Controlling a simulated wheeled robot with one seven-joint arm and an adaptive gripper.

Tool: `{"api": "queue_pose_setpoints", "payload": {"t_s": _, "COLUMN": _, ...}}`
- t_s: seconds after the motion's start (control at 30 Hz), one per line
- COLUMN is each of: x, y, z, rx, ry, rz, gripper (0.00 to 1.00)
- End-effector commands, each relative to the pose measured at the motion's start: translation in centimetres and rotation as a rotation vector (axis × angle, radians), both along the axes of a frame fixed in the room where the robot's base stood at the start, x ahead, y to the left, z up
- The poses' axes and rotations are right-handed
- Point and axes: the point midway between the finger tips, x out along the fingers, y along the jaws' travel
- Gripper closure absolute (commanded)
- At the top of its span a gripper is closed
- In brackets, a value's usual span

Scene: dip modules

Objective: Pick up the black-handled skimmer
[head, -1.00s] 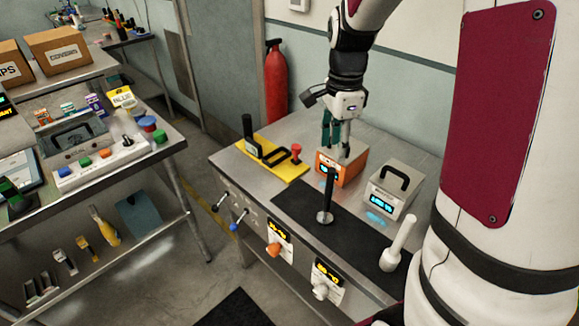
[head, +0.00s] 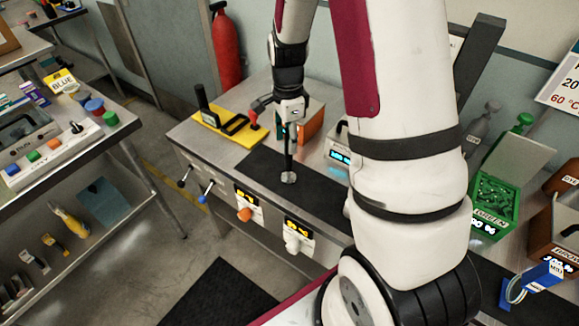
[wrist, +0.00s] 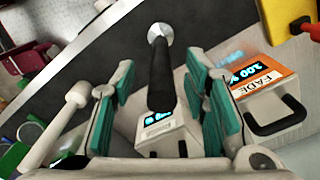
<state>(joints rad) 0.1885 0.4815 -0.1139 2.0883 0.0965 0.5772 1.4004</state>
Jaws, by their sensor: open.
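The black-handled skimmer (head: 288,167) stands upright on the dark mat, its round metal disc at the bottom. In the wrist view its black handle (wrist: 160,80) runs between the two teal-padded fingers, with the disc beyond them. My gripper (head: 289,134) is open over the upper part of the handle, and in the wrist view my gripper (wrist: 160,72) shows a gap on both sides of it. The top of the handle is partly hidden by the fingers in the head view.
An orange box (wrist: 268,85) and a pale box (wrist: 165,135) with black handles stand close to the fingers. A white-handled tool (wrist: 62,122) stands at left in the wrist view. A yellow board (head: 222,124) lies left of my gripper; the dark mat's front is clear.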

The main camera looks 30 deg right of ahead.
Motion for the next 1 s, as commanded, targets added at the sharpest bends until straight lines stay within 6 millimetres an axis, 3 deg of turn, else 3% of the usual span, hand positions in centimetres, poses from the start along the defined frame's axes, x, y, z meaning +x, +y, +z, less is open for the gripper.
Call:
{"api": "queue_pose_setpoints", "payload": {"t_s": 0.23, "x": 0.0, "y": -0.1, "z": -2.8, "rx": 0.0, "ry": 0.002, "rz": -0.001, "gripper": 0.59}}
{"api": "queue_pose_setpoints", "payload": {"t_s": 0.53, "x": 0.1, "y": -0.1, "z": -3.2, "rx": 0.0, "ry": -0.001, "rz": 0.0, "gripper": 0.59}}
{"api": "queue_pose_setpoints", "payload": {"t_s": 0.73, "x": 0.1, "y": -0.1, "z": -3.2, "rx": 0.0, "ry": -0.001, "rz": 0.0, "gripper": 1.0}}
{"api": "queue_pose_setpoints", "payload": {"t_s": 1.0, "x": 0.2, "y": -0.1, "z": -3.1, "rx": 0.0, "ry": -0.002, "rz": 0.0, "gripper": 1.0}}
